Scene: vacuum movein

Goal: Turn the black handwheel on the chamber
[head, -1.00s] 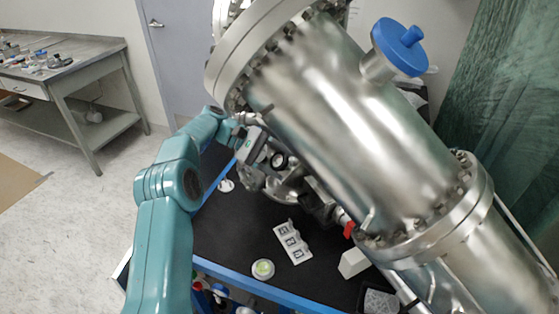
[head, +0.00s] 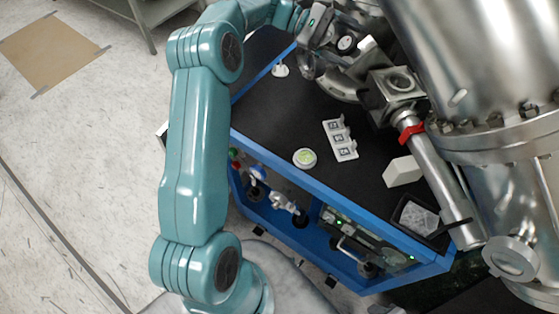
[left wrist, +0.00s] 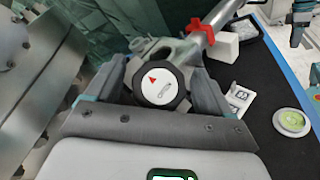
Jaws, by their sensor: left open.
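In the left wrist view the black handwheel (left wrist: 158,86) faces me, with a white round face that carries a red triangle. It sits on a metal valve body beside the chamber. My left gripper (left wrist: 157,70) is open, with one finger on each side of the handwheel; I cannot tell whether either finger touches it. In the head view my left arm reaches up to the dark gripper body (head: 318,24) by the chamber's fittings, and its fingertips are hard to make out there. The metal chamber (head: 475,65) fills the upper right. My right gripper is not in view.
A red clamp (head: 411,133) is on the pipe under the valve block.

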